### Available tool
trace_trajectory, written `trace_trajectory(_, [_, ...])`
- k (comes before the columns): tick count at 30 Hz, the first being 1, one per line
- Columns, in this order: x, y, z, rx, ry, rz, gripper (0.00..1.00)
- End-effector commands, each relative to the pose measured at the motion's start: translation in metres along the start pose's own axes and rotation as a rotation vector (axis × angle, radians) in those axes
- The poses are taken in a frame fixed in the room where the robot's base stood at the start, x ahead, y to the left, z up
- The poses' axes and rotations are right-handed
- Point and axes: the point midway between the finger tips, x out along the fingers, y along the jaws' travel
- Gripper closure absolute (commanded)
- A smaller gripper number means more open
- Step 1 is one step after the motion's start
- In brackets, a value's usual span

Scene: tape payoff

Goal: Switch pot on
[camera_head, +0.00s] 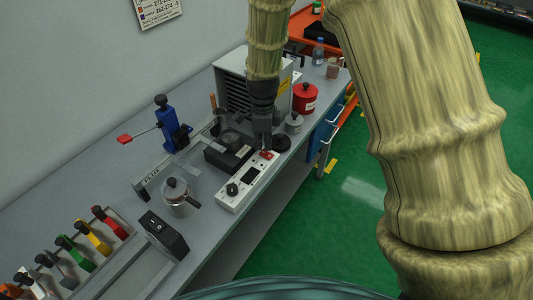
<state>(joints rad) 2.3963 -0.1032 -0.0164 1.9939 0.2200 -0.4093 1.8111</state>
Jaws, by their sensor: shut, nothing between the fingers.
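A white control box (247,183) lies on the bench, with a black knob (232,189), a dark display window and a red switch (267,155) at its far end. My gripper (263,146) points down, shut and empty, with its tips right at or just above the red switch; I cannot tell whether they touch it. The switch's position is too small to read. A black unit (229,154) with a round top sits left of the box. A metal lidded pot (176,196) stands nearer. Which of these is the task's pot is not clear.
A black box with a rocker switch (163,236) stands at the front. A blue stand with a red lever (166,127), a red can (305,98), a grey can (294,122) and a vented cabinet (232,84) surround the area. Coloured-handled tools (90,237) lie front left.

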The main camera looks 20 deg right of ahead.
Motion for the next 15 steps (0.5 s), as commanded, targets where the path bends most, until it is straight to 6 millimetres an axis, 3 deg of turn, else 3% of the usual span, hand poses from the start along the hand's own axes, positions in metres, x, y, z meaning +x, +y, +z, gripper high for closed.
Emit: trace_trajectory(15, [0.0062,-0.0001,0.0000,0.000,0.000,0.000,1.00])
